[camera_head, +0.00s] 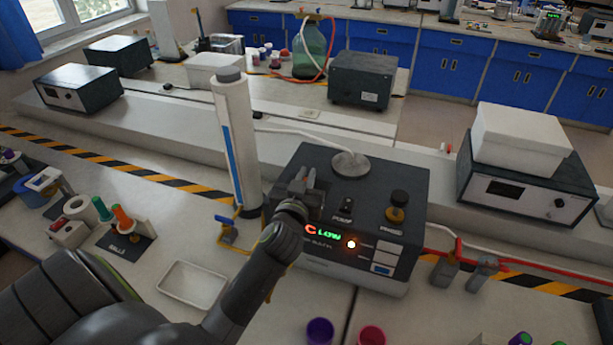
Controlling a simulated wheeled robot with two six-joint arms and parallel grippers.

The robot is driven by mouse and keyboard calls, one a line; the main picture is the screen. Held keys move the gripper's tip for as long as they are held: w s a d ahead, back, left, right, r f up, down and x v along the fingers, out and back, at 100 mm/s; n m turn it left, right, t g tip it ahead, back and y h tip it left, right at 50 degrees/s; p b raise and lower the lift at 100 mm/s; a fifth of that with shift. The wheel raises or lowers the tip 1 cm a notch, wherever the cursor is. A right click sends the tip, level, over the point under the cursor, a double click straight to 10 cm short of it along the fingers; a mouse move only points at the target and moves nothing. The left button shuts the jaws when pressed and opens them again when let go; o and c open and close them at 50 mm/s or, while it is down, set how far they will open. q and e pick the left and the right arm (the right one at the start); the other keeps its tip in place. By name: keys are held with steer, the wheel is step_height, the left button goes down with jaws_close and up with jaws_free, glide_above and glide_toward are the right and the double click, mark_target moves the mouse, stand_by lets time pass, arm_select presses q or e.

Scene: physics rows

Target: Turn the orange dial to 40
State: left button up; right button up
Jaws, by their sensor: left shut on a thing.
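A dark control box (378,180) stands on the bench in the middle of the view. Its front display (328,234) reads LOW in green, with an orange character beside it and a lit round lamp at right. My left gripper (304,179) is over the box's left top and is shut on what appears to be the orange dial. The fingers and wrist hide nearly all of it, so its setting cannot be read. My right gripper is not in view.
A tall white cylinder (236,145) stands close left of the box. A shallow white tray (192,286) lies at front left. Purple (320,331) and red (371,336) cups stand in front. Red tubing and metal fittings (446,273) are at right.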

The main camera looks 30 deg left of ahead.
arm_select(q)
jaws_close()
steer(key=shift+f+y+b, duration=0.15)
steer(key=shift+y+b, duration=0.15)
steer(key=shift+b, duration=0.25)
steer(key=n+g+y+b, duration=0.1)
steer(key=n+y+b, duration=0.1)
steer(key=b, duration=0.1)
steer(key=shift+a+y, duration=0.1)
steer(key=shift+y, duration=0.2)
steer(key=shift+s+a+n+g+y+b, duration=0.1)
steer(key=shift+n+g+y+b, duration=0.6)
steer(key=shift+y+b, duration=0.15)
steer(key=shift+r, duration=0.2)
steer(key=o, duration=0.6)
jaws_free()
steer(key=shift+o, duration=0.2)
steer(key=shift+f, duration=0.1)
